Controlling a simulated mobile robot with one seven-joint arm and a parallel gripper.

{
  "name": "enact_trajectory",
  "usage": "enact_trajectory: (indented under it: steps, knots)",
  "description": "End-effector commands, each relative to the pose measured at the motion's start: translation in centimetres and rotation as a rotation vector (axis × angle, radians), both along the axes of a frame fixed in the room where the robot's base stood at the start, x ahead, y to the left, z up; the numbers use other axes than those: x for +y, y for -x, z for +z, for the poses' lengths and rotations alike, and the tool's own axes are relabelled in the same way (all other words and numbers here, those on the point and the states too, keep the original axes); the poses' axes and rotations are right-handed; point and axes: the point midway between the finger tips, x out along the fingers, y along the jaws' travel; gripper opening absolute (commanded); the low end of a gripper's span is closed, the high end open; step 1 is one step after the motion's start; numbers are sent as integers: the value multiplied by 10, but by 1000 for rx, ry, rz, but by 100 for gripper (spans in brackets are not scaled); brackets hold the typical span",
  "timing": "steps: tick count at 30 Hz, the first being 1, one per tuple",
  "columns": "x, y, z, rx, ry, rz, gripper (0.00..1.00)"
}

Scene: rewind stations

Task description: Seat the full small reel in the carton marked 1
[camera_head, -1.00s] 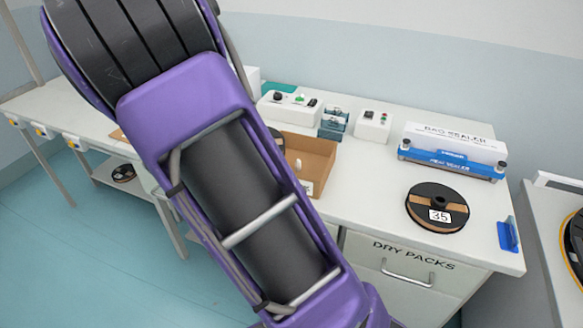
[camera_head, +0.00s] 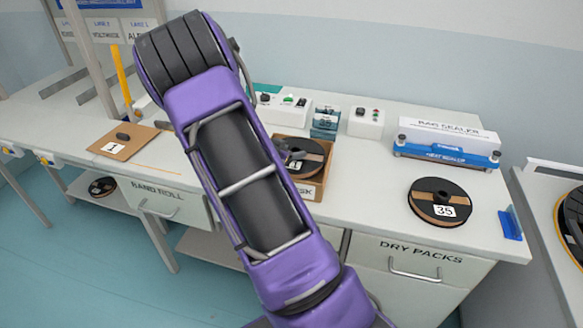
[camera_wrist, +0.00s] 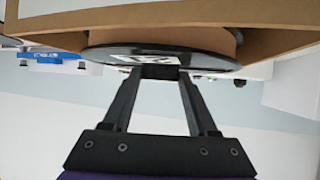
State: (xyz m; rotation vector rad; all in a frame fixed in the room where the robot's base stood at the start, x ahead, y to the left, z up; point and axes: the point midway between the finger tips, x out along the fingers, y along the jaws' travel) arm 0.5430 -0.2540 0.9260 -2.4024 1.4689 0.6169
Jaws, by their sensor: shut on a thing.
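A small black-flanged reel (camera_head: 304,152) with a white label shows at the open brown carton (camera_head: 312,187), partly behind my arm. The carton's front has a white label, partly covered and not readable. In the wrist view, my gripper (camera_wrist: 160,73) is shut on the edge of the reel (camera_wrist: 205,54), next to its label. Brown carton walls (camera_wrist: 275,14) show around and beyond the reel there. I cannot tell whether the reel touches the carton floor. My gripper is mostly hidden behind my arm in the head view.
A reel marked 35 (camera_head: 439,202) lies on the bench to the right, before the blue bag sealer (camera_head: 446,154). Control boxes (camera_head: 366,122) stand behind the carton. A brown board marked 1 (camera_head: 124,141) lies at left. Bench between the carton and reel 35 is clear.

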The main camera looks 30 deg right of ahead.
Motion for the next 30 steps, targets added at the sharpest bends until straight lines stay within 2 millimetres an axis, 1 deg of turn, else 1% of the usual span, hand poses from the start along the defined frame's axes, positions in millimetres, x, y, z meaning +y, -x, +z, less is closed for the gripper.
enact_trajectory:
  steps: [5, 12, 14, 20, 24, 25, 27, 30]
  knots:
    - [0, -1, -12, -2, 3, 1, 0]
    - [-1, -1, -43, -2, 4, 0, 0]
    - [-1, -1, -45, -3, 3, 0, 0]
    - [0, -1, -44, -5, 3, 1, 0]
    - [0, -1, -49, -5, 3, 1, 0]
    - [0, -1, -50, -3, 1, 1, 61]
    - [0, -1, -49, -2, 0, 1, 73]
    - [0, -1, -49, -2, 0, 1, 89]
